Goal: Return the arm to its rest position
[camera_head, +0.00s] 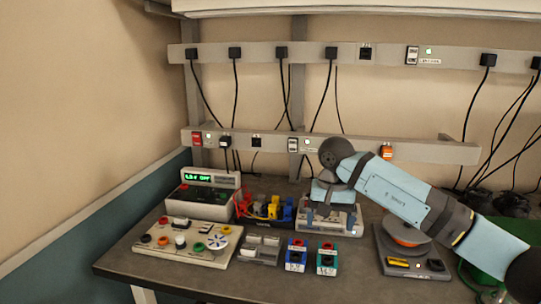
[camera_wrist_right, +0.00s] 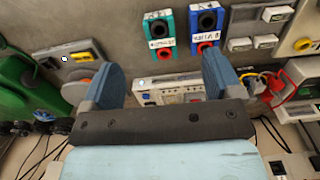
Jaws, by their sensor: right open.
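My right arm (camera_head: 390,195) comes in from the right over the workbench (camera_head: 140,265). The gap between the fingertips and the panel cannot be judged exactly. My left arm and gripper are not in view.
A blue module (camera_head: 297,256) and a teal module (camera_head: 327,260) stand in front of the gripper. A power supply (camera_head: 210,180) and a component board (camera_head: 180,242) are at left. A grey device (camera_head: 405,262) lies under my forearm, beside a green object (camera_head: 485,285). Cables hang from the power rail (camera_head: 260,52) behind.

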